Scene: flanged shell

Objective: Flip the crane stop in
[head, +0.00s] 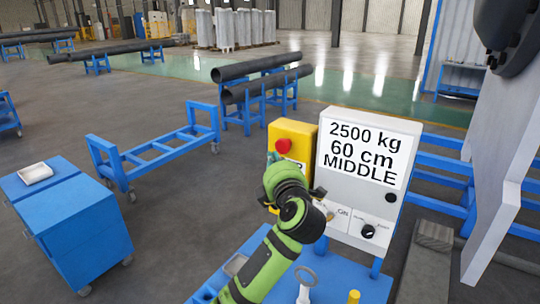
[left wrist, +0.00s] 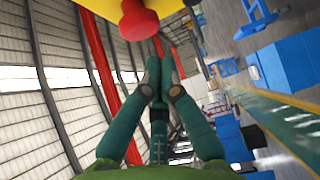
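The crane stop is a red mushroom button (head: 283,146) on a yellow box (head: 303,131) that stands left of a white panel. In the left wrist view the red button (left wrist: 138,18) shows at the top, against the yellow face. My left gripper (head: 272,158) is in front of the yellow box, a little below and left of the button in the head view. Its green fingers (left wrist: 160,68) come together at their tips in the wrist view, with nothing seen between them. The fingers appear apart from the button. My arm hides the box's lower part and some of its lettering.
The white panel (head: 327,167) reads 2500 kg, 60 cm, MIDDLE and carries a black knob (head: 368,231). A blue bench (head: 345,275) holds a white ring-topped piece (head: 305,285). A blue cabinet (head: 80,235) and blue trolley (head: 165,150) stand left. A grey slab rises at right.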

